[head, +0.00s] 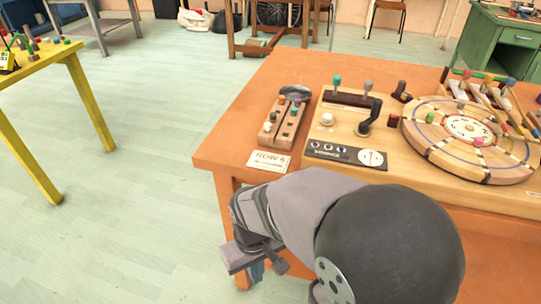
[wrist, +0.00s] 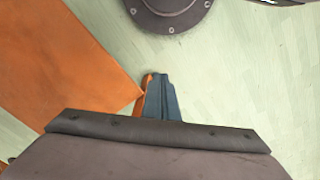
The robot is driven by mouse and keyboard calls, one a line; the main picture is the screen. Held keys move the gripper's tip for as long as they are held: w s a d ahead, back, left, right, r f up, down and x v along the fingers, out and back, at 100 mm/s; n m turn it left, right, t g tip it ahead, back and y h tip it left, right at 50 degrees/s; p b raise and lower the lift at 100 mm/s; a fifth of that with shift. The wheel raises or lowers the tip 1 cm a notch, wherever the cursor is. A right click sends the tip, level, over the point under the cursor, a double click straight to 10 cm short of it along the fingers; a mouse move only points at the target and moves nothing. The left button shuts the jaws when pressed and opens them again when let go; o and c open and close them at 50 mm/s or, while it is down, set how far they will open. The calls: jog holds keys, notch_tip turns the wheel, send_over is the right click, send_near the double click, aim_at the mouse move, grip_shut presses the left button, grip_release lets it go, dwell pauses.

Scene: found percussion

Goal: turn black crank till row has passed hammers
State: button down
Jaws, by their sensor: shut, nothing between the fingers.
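The black crank (head: 370,119) stands on the wooden board, left of the round wooden wheel (head: 436,153). The wheel carries coloured pegs, including a green one (head: 430,117) and a dark red one (head: 478,141). A rack of hammers (head: 489,92) with coloured heads reaches over the wheel's far right side; the picture edge cuts it off. My gripper (head: 257,272) is low in front of the orange table, well apart from the crank. In the wrist view my gripper (wrist: 161,97) is shut and empty, pointing toward the floor beside the table edge.
The orange table (head: 228,136) also holds a wooden peg tray (head: 272,127), a white row card (head: 268,161), a white knob (head: 327,119) and a dark bar with pegs (head: 350,99). A yellow table (head: 88,103) stands left, with open floor (head: 140,190) between.

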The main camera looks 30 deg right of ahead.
jog(key=c, duration=1.6)
grip_release()
jog(key=shift+c, duration=0.2)
notch_tip(320, 180, up, 38)
jog(key=f+m+p, duration=0.1)
jog(key=m+p, duration=2.1)
jog(key=p, duration=1.7)
send_over(379, 100)
jog(key=shift+a+r, duration=0.1)
jog(key=shift+r, duration=0.15)
jog(key=shift+f+p, duration=1.2)
jog(key=shift+f, duration=2.5)
grip_shut()
